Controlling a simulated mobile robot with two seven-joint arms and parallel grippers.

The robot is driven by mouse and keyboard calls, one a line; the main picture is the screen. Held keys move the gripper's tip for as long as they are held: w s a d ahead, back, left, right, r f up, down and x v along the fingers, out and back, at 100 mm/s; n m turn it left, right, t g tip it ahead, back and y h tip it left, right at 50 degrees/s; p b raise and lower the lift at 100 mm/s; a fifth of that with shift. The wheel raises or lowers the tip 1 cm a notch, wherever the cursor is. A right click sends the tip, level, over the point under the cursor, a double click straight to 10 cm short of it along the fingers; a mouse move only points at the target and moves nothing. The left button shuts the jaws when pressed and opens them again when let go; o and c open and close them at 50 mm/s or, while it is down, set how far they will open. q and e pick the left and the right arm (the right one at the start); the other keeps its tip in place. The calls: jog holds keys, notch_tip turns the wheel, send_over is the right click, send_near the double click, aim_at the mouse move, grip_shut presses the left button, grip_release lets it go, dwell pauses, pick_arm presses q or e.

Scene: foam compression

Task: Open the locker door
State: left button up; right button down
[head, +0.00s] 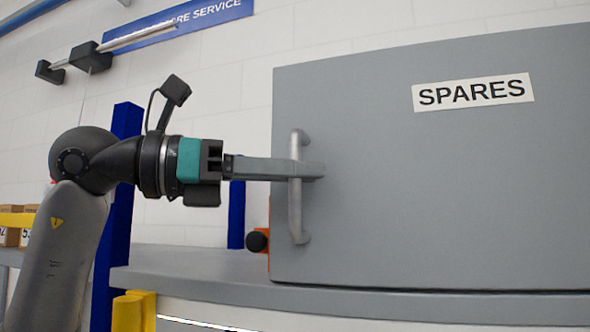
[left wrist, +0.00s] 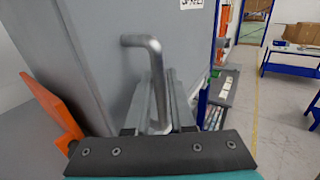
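The grey locker door (head: 430,190) with a SPARES label looks shut in the head view. Its upright metal handle (head: 298,220) is near the door's left edge. My left gripper (head: 315,170) reaches in from the left, its fingers level across the upper half of the handle. In the left wrist view the handle (left wrist: 156,65) passes between the two fingers (left wrist: 160,105), which are close together and appear shut on it. The exact contact faces are hidden. My right gripper is not in view.
The locker stands on a grey bench (head: 190,268). An orange part with a black knob (head: 257,240) sits by the locker's left side. Blue posts (head: 115,220) stand behind my left arm. The wrist view shows open floor (left wrist: 265,130) at right.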

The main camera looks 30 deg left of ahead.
pick_arm(q)
grip_shut()
dwell(1.2)
